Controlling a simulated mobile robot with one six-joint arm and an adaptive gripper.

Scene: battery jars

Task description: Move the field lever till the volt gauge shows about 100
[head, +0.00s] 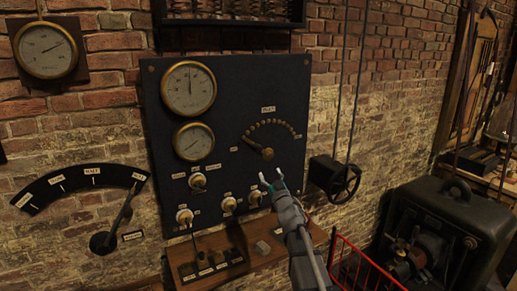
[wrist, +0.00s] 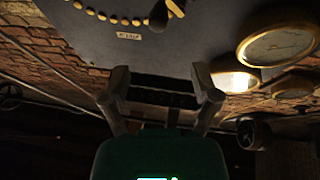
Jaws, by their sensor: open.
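A dark panel (head: 225,110) on the brick wall carries two brass-rimmed round gauges, an upper one (head: 189,88) and a lower one (head: 193,141). Their lettering is too small to tell which is the volt gauge. The upper needle points about straight up. Right of them is an arc of brass studs with a lever (head: 260,150), apparently the field lever, its arm slanting up-left from a dark hub. In the wrist view, the lever (wrist: 175,8) is partly cut off at the top edge. My gripper (head: 271,178) is open and empty, just below the lever and apart from it.
Several knobs (head: 198,181) sit low on the panel. A wooden shelf (head: 240,262) with small switches is below. A pulley box (head: 333,178) hangs to the right, with a red wire basket (head: 360,268) and a machine (head: 440,230) beyond. A wall lever (head: 118,220) is at left.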

